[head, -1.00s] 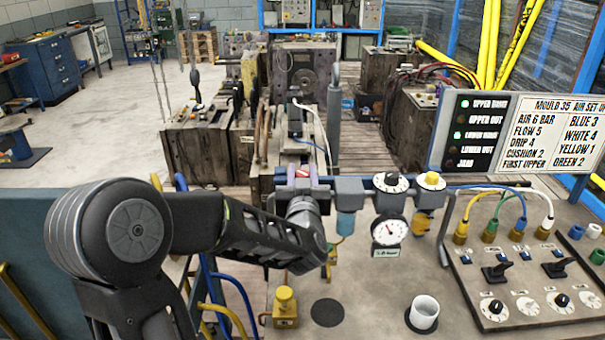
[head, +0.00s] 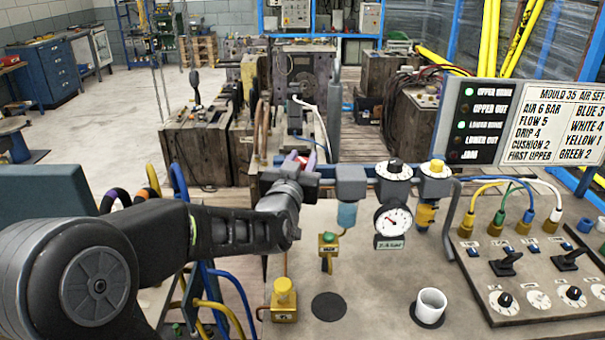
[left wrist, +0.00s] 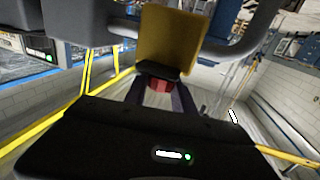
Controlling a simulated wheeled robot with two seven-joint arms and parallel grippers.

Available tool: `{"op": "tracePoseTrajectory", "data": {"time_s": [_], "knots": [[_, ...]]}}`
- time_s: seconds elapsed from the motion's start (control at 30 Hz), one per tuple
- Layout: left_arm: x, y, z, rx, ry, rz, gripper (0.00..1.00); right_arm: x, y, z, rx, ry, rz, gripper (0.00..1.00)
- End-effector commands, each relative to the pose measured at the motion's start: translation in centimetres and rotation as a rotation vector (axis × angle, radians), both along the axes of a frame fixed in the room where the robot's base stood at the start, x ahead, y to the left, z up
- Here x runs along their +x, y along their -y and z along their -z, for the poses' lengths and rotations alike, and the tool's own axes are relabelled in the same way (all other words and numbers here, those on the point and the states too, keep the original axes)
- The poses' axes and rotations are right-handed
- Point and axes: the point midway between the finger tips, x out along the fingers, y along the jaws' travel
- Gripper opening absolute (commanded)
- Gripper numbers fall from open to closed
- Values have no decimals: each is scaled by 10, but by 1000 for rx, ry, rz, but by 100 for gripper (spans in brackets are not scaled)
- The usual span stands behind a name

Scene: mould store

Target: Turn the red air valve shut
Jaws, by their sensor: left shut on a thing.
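The red air valve (head: 302,159) is at the left end of the blue air line behind the bench, mostly hidden by my left gripper. My left gripper (head: 297,167) is shut on it, its dark fingers on either side. In the left wrist view, a red part of the valve (left wrist: 160,84) shows between the two fingers (left wrist: 159,95). The valve's exact angle is hard to tell. A round pressure gauge (head: 393,218) hangs on the line to the right; its reading is too small to tell. My right gripper is not in view.
A white cup (head: 431,304) stands farther right. A switch panel (head: 530,265) with coloured hoses fills the right.

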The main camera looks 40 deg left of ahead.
Motion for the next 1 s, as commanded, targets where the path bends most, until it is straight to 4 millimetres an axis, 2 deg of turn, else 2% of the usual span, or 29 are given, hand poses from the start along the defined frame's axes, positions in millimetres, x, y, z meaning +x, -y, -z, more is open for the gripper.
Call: {"op": "tracePoseTrajectory", "data": {"time_s": [0.03, 0.1, 0.27, 0.7, 1.0], "knots": [[-1, -1, 7, 4, 4, 27, 0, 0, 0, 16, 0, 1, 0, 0], [-1, -1, 6, 2, 3, 73, 0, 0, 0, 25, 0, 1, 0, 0], [0, -1, 3, 1, -2, 184, 0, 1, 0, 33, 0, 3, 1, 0], [0, -1, -3, -3, -4, 453, 0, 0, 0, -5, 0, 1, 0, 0], [0, -1, -1, -2, -1, 547, 0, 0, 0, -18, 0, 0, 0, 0]]}}
